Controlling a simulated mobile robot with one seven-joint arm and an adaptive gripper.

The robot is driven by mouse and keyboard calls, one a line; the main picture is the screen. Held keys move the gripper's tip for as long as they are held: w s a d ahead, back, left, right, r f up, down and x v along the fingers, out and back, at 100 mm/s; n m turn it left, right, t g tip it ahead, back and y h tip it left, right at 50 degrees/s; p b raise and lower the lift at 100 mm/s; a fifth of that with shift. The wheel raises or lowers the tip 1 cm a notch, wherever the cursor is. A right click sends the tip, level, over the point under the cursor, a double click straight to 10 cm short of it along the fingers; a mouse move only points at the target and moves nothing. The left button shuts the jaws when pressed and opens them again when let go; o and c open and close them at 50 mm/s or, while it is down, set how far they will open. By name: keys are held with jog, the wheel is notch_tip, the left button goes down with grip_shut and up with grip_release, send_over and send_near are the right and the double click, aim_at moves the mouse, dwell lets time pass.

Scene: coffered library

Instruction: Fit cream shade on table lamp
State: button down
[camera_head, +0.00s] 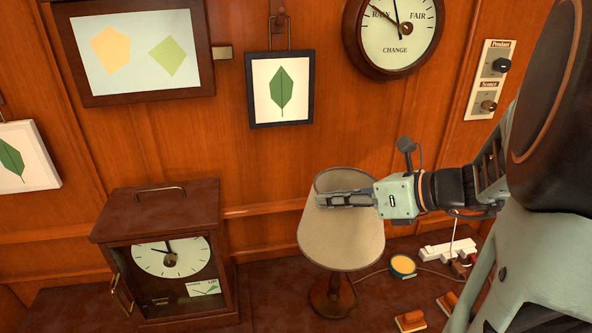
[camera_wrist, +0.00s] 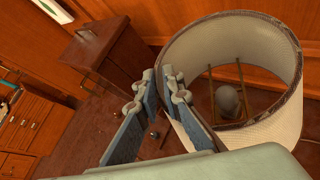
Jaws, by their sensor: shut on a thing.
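The cream shade (camera_head: 340,241) stands over the table lamp (camera_head: 333,300), and the lamp's turned wooden base shows below it. In the wrist view the shade (camera_wrist: 278,128) is open at the top, with a wire frame and a pale bulb (camera_wrist: 229,102) inside. The bulb looks off-centre from this angle. My gripper (camera_head: 325,200) reaches in from the right at the shade's upper rim. In the wrist view its fingertips (camera_wrist: 163,75) are close together at the shade's near wall, shut on it. I cannot tell whether the shade rests on the lamp's fitting.
A wooden cased clock (camera_head: 165,255) stands left of the lamp on the dark top. To the right lie a small yellow-topped round thing (camera_head: 403,265), a white power strip (camera_head: 448,249) and wooden blocks (camera_head: 411,321). Panelled wall with pictures and a dial is behind.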

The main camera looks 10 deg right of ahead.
jog(key=shift+f+b, duration=1.55)
jog(key=shift+f, duration=0.8)
jog(key=c, duration=2)
grip_release()
jog(key=shift+r, duration=0.1)
send_near(313, 217)
jog(key=v, duration=0.5)
jog(key=shift+s+d, duration=0.1)
jog(key=shift+d, duration=0.45)
